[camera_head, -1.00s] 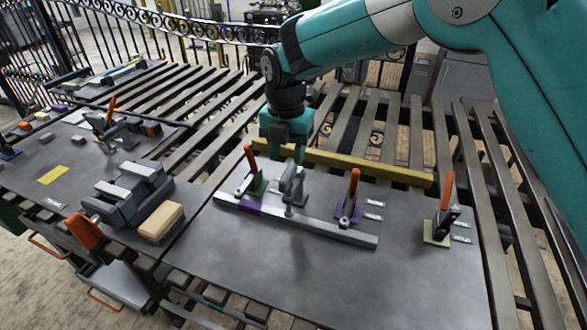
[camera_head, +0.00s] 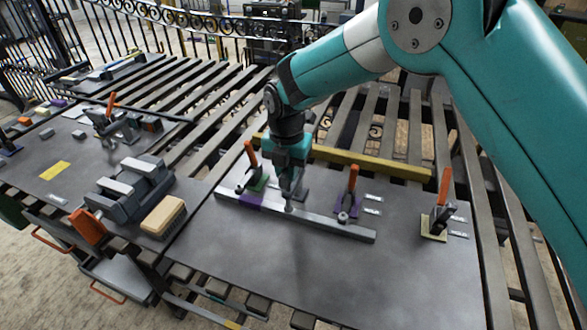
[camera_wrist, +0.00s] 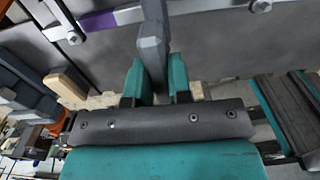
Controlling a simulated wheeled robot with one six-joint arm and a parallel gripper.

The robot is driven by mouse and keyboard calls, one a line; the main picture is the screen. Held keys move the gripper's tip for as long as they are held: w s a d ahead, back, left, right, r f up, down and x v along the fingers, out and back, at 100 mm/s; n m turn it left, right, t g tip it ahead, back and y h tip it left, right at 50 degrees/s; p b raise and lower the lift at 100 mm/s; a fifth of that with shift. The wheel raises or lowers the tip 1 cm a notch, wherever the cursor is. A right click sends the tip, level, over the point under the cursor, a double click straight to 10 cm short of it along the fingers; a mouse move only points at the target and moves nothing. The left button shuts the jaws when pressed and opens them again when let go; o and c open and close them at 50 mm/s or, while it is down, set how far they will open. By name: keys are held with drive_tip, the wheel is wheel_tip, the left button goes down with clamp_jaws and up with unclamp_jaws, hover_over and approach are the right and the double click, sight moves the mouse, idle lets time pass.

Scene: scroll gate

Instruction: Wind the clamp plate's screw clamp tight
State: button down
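The grey screw clamp (camera_head: 289,206) stands on the dark plate (camera_head: 330,285), at the long flat steel bar. My gripper (camera_head: 290,180) is down at its top and hides much of it. In the wrist view my gripper's two teal fingers (camera_wrist: 157,80) stand apart, one on each side of a grey upright part of the clamp (camera_wrist: 152,38). I cannot tell whether they press on it. The steel bar (camera_head: 335,227) has a purple patch (camera_head: 248,200) near its left end; the patch also shows in the wrist view (camera_wrist: 98,21).
Orange-handled toggle clamps stand left of my gripper (camera_head: 251,155), right of it (camera_head: 352,180), and farther right (camera_head: 443,190). A vise (camera_head: 130,190) and a wooden-topped block (camera_head: 163,215) are at left. A yellow beam (camera_head: 370,163) runs behind. The plate's front is clear.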

drive_tip(key=c, duration=1.8)
unclamp_jaws()
drive_tip(key=shift+d, duration=0.35)
drive_tip(key=shift+c, duration=0.2)
clamp_jaws()
drive_tip(key=shift+a+f, duration=0.1)
drive_tip(key=shift+m, duration=0.4)
